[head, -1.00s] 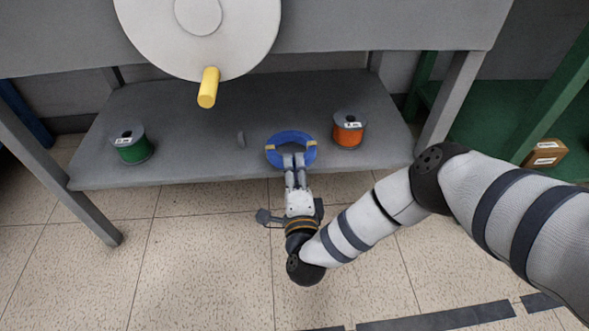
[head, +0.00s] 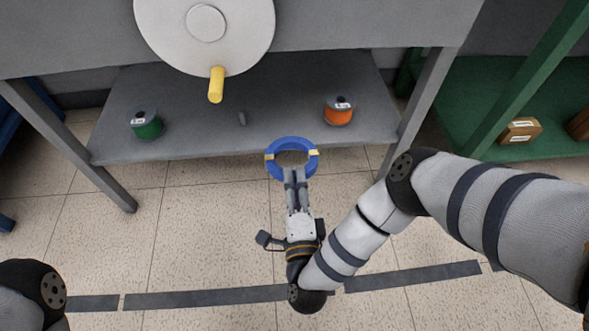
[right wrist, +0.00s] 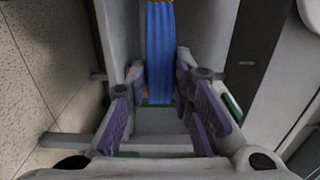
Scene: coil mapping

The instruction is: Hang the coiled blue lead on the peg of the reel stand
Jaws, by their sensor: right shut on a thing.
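The coiled blue lead (head: 292,143) is a ring with yellowish bands at its sides. My right gripper (head: 295,175) is shut on the coil's near edge and holds it at the front edge of the lower shelf. In the right wrist view the blue lead (right wrist: 159,50) runs between the purple-padded fingers (right wrist: 160,95). The reel stand shows as a large pale disc (head: 165,25) above the shelf, with a yellow peg (head: 216,86) sticking out at its lower edge, up and left of the coil. The peg is bare. My left gripper is out of view; only part of that arm shows at the lower left.
A green spool (head: 147,126) and an orange spool (head: 338,111) stand on the grey lower shelf (head: 190,145). Table legs (head: 75,150) flank the shelf. A green rack (head: 470,105) with brown boxes (head: 520,131) stands at right.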

